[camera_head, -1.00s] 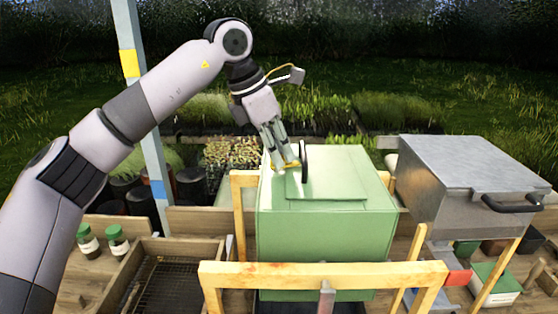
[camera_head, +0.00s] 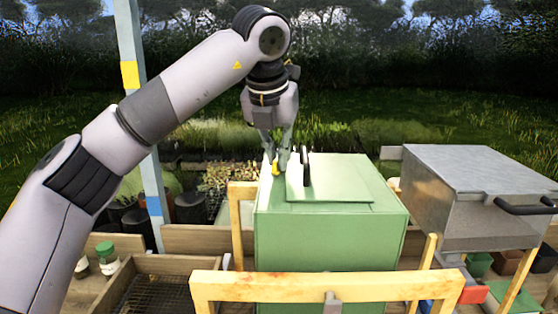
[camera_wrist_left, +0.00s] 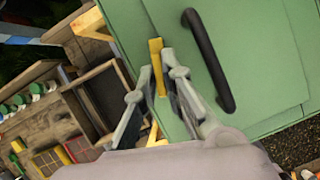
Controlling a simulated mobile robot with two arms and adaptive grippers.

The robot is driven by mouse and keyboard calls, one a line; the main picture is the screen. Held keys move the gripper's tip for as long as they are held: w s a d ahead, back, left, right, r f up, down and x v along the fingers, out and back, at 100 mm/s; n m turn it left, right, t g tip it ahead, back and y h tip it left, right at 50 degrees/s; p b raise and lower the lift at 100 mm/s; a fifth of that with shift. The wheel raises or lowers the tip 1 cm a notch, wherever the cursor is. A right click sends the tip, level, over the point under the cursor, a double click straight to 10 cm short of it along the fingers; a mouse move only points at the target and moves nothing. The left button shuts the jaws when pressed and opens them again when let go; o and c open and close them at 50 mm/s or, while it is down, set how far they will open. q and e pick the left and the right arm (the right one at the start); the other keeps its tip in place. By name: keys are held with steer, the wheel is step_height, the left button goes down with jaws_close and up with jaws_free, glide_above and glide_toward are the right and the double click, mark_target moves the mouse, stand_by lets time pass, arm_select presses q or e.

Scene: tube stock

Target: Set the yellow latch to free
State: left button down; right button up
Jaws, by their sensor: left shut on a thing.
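The yellow latch (camera_head: 275,168) sits on top of the green box (camera_head: 330,235), beside the left edge of its lid panel. It also shows in the left wrist view (camera_wrist_left: 155,52) as a narrow yellow bar, partly hidden by the fingers. My left gripper (camera_head: 277,170) comes down from above and is shut on the latch, one finger on each side of it. The black handle (camera_head: 306,169) of the lid stands just right of the gripper, apart from it; it shows in the left wrist view (camera_wrist_left: 208,60). My right gripper is not in view.
A wooden frame (camera_head: 330,285) stands in front of the green box. A grey metal box (camera_head: 475,190) with a black handle stands to the right. A wooden tray (camera_head: 150,285) and green-capped jars (camera_head: 107,258) lie at the left.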

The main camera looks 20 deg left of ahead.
arm_select(q)
steer(key=shift+a+n+y+b, duration=0.1)
steer(key=shift+n+y+b, duration=0.35)
steer(key=shift+n, duration=0.85)
steer(key=c, duration=1.7)
jaws_free()
steer(key=shift+a, duration=0.2)
steer(key=shift+d, duration=0.15)
steer(key=shift+r, duration=0.1)
steer(key=v, duration=1.1)
steer(key=shift+d+r, duration=0.1)
steer(key=shift+r, duration=0.25)
